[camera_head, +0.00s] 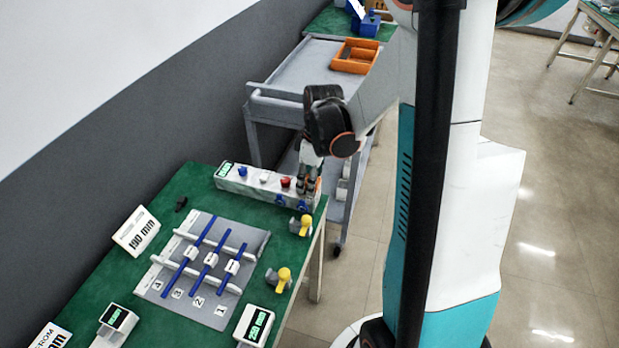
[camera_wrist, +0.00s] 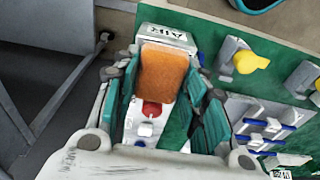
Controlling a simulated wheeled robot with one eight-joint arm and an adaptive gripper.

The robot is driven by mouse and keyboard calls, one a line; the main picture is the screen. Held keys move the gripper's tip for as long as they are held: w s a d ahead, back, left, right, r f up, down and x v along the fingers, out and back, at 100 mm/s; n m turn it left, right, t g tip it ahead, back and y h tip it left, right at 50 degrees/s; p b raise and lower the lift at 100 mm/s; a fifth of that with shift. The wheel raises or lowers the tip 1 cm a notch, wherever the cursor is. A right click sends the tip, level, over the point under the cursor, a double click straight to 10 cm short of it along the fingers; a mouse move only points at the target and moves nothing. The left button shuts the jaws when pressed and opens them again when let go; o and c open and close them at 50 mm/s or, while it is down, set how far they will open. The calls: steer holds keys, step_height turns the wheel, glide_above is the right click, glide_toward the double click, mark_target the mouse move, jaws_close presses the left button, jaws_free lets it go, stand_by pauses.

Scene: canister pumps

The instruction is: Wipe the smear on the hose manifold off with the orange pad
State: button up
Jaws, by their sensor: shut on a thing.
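The hose manifold (camera_head: 250,182) is a long white box at the far end of the green table, with blue, white and red knobs on top and a small green display at its left end. My gripper (camera_head: 308,184) is over its right end. In the wrist view, my gripper (camera_wrist: 164,75) is shut on the orange pad (camera_wrist: 165,72), its teal fingers on either side. The manifold (camera_wrist: 163,36) lies beneath the pad, with a red knob just below it in the picture. I cannot tell whether the pad touches the manifold. I cannot make out the smear.
A grey plate (camera_head: 208,308) with blue bars and white numbered tags lies on the table, with yellow-handled valves (camera_head: 279,278) to its right. Display boxes (camera_head: 254,325) and a "190 mm" sign (camera_head: 136,231) stand around it. A grey cart (camera_head: 305,68) with an orange tray (camera_head: 355,56) stands behind.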

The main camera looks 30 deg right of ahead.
steer(key=shift+f+b, duration=0.55)
steer(key=shift+f, duration=0.15)
steer(key=shift+s+d+r, duration=0.15)
steer(key=shift+s+d, duration=0.3)
steer(key=shift+s, duration=0.15)
steer(key=shift+w, duration=0.1)
steer(key=shift+w+a, duration=0.75)
steer(key=shift+w, duration=0.15)
steer(key=shift+s+d, duration=0.1)
steer(key=shift+s+d+f, duration=0.25)
steer(key=shift+s+d, duration=0.4)
steer(key=shift+s, duration=0.3)
